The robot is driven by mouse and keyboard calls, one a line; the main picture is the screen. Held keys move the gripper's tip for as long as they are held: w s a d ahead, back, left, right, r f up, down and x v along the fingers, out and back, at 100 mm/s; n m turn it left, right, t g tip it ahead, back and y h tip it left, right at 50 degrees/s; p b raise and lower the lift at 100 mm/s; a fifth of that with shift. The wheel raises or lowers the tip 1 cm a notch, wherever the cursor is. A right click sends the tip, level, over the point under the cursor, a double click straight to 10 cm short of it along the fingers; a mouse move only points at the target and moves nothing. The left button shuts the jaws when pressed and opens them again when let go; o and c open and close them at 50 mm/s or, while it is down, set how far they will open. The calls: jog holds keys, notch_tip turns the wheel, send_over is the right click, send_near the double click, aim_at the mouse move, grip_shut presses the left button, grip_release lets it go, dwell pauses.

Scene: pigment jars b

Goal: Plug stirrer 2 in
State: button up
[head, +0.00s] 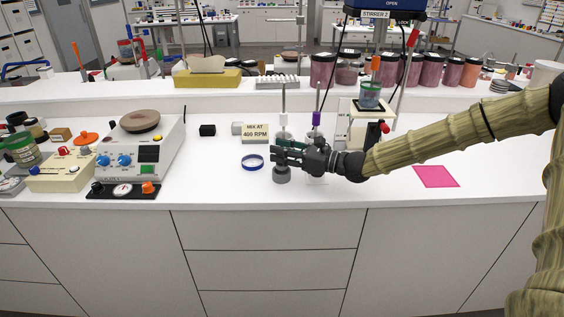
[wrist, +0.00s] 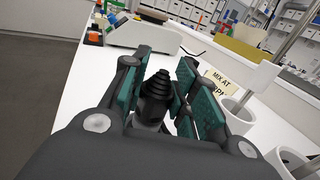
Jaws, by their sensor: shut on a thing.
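Stirrer 2 (head: 385,5) is a dark blue unit at the top of the head view, with its name label below. A jar with green contents (head: 370,92) stands below it. My gripper (head: 281,154) is low over the front middle of the white bench. In the wrist view its teal-padded fingers (wrist: 160,78) are shut around a black, ridged, stepped plug-like piece (wrist: 155,90). In the head view a grey round body (head: 282,175) shows just under the fingers; I cannot tell whether it touches the bench. No socket is clearly seen.
A hotplate unit (head: 140,145) is at left. A pink sheet (head: 436,176) lies at right, with clear bench around it.

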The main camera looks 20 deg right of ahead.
jog(key=shift+s+d+r, duration=0.35)
jog(key=shift+s+d, duration=1.35)
jog(key=shift+s, duration=1.9)
jog(key=shift+s+d+r, duration=0.35)
jog(key=shift+s+d, duration=1.35)
jog(key=shift+s, duration=1.85)
jog(key=w+d+r+p, duration=0.1)
jog(key=w+d+p, duration=0.1)
jog(key=w, duration=0.3)
jog(key=w+d+r+p, duration=0.2)
jog(key=w+p, duration=0.2)
jog(key=w, duration=0.2)
jog(key=shift+w+r+p, duration=0.15)
jog(key=shift+r+p, duration=0.05)
jog(key=shift+p, duration=0.15)
jog(key=shift+a, duration=0.1)
jog(key=shift+f+b, duration=2.6)
jog(key=shift+f, duration=0.3)
jog(key=shift+f+b, duration=1.35)
jog(key=shift+b, duration=0.1)
